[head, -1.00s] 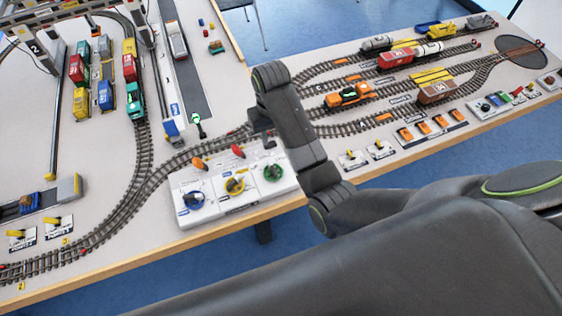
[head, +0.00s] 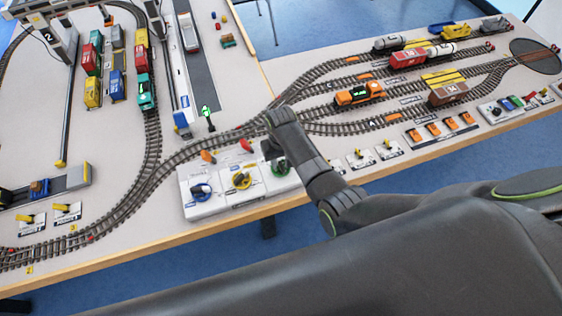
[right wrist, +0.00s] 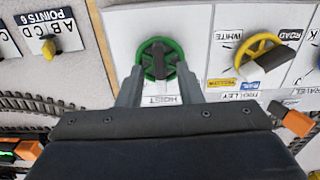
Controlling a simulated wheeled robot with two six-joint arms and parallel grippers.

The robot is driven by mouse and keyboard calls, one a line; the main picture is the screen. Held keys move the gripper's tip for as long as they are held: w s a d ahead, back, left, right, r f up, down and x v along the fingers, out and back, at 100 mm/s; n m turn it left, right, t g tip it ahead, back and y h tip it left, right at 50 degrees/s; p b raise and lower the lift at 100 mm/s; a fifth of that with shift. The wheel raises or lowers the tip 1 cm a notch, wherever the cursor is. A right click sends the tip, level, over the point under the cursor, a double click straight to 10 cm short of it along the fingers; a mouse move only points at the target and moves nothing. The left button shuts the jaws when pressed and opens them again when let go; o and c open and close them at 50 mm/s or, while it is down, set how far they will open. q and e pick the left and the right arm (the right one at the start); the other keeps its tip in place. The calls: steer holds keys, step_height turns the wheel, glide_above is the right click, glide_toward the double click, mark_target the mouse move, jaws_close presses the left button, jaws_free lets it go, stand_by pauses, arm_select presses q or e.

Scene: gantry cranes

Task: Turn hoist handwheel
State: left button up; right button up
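The hoist handwheel is a green spoked wheel with a dark bar across its middle, on the white control panel. In the right wrist view the hoist handwheel (right wrist: 158,47) sits at the upper middle, above its HOIST label. In the head view the green wheel (head: 281,168) is partly hidden by my right gripper (head: 273,153). In the right wrist view my right gripper (right wrist: 159,72) is open, with its two fingertips apart near the left and right lower edges of the wheel. Contact cannot be told. My left gripper is in neither view.
A yellow handwheel (right wrist: 258,52) labelled TROLLEY is beside the green one, and a blue handwheel (head: 201,191) is farther left. Orange and red levers (head: 246,146) stand behind them. Model tracks (head: 165,170) run close behind the panel (head: 222,210).

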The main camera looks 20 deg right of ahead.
steer(key=shift+f, duration=1)
steer(key=shift+c, duration=0.2)
jaws_close()
